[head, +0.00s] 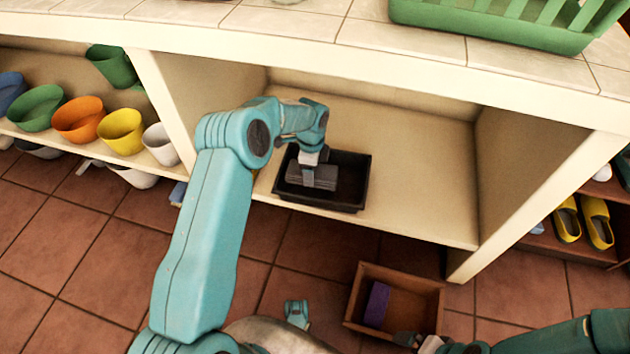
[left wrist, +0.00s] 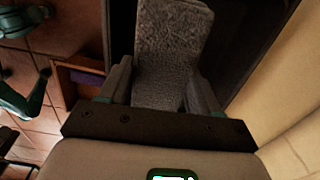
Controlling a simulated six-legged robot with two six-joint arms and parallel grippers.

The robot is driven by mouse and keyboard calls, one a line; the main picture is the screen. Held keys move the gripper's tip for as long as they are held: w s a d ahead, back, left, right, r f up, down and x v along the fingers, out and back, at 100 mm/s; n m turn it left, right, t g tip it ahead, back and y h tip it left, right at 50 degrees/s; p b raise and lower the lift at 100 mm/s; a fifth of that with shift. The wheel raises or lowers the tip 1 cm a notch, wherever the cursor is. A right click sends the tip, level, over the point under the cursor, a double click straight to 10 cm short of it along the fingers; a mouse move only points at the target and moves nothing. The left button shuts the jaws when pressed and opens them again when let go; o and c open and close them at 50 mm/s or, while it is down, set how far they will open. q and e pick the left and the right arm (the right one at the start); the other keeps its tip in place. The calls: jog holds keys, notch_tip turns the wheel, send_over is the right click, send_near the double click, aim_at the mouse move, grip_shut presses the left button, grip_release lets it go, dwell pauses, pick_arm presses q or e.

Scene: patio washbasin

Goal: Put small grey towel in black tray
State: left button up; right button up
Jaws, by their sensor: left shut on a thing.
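The small grey towel (head: 318,180) looks folded and sits within the black tray (head: 357,186), which stands on the shelf under the counter. My left gripper (head: 310,165) reaches down into the tray and is shut on the towel. In the left wrist view the towel (left wrist: 172,50) sticks out between the two fingers of the left gripper (left wrist: 160,88), with the dark tray around it. I cannot tell whether the towel touches the tray floor. My right gripper (head: 418,342) is low at the bottom right, by the wooden box; its fingers are unclear.
A wooden box (head: 415,292) with a purple block (head: 377,304) stands on the tiled floor. Coloured pots (head: 78,120) line the left shelf. Yellow shoes (head: 583,222) are at the right. A green crate (head: 490,25) is on the counter. The shelf right of the tray is clear.

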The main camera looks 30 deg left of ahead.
pick_arm(q)
notch_tip(320, 180, down, 5)
jog(key=shift+f+b, duration=0.1)
jog(key=shift+b, duration=0.8)
jog(key=shift+f, duration=0.1)
jog(key=o, duration=1.2)
jog(key=shift+c, duration=0.2)
